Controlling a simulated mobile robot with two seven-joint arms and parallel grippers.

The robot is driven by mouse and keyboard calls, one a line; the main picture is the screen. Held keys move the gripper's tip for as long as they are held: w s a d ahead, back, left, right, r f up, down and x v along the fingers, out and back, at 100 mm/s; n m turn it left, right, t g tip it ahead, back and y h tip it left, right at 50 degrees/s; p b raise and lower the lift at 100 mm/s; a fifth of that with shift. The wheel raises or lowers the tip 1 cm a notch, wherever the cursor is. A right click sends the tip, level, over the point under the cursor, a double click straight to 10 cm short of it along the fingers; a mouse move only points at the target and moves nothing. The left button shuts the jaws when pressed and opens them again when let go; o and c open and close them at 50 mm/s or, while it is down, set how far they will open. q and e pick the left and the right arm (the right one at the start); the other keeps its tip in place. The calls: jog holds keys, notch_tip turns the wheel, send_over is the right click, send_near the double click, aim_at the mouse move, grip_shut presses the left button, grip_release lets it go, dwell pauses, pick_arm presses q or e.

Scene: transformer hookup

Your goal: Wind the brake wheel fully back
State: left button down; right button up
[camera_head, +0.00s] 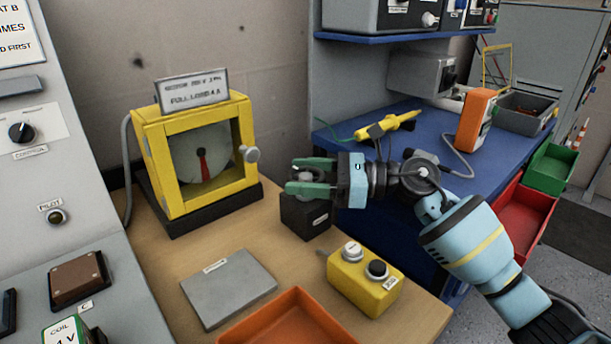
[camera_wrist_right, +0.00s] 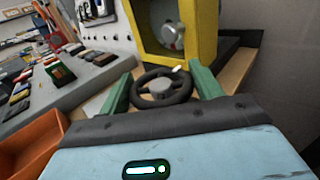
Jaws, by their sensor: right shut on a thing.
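The brake wheel (camera_wrist_right: 161,90) is a dark spoked handwheel with a pale hub and a small light mark on its far rim. In the right wrist view it sits between the two green fingers of my right gripper (camera_wrist_right: 163,88), which are shut on it at the rim. In the head view my right gripper (camera_head: 312,177) reaches in from the right, above a black box (camera_head: 306,217) on the wooden bench. There the wheel is largely hidden by the fingers. My left gripper is not in view.
A yellow-framed dial meter (camera_head: 166,165) with a red needle and side knob stands left of the black box. A yellow two-button box (camera_head: 364,284), a grey plate (camera_head: 228,288) and an orange tray (camera_head: 289,318) lie in front. A blue bench (camera_head: 400,155) stands behind.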

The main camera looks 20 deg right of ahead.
jog(key=o, duration=1)
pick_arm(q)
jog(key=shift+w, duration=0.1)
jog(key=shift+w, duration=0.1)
pick_arm(e)
jog(key=shift+d, duration=0.1)
jog(key=shift+s+d, duration=0.2)
jog(key=shift+d, duration=0.1)
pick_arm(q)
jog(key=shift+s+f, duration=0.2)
pick_arm(e)
jog(key=v, duration=0.7)
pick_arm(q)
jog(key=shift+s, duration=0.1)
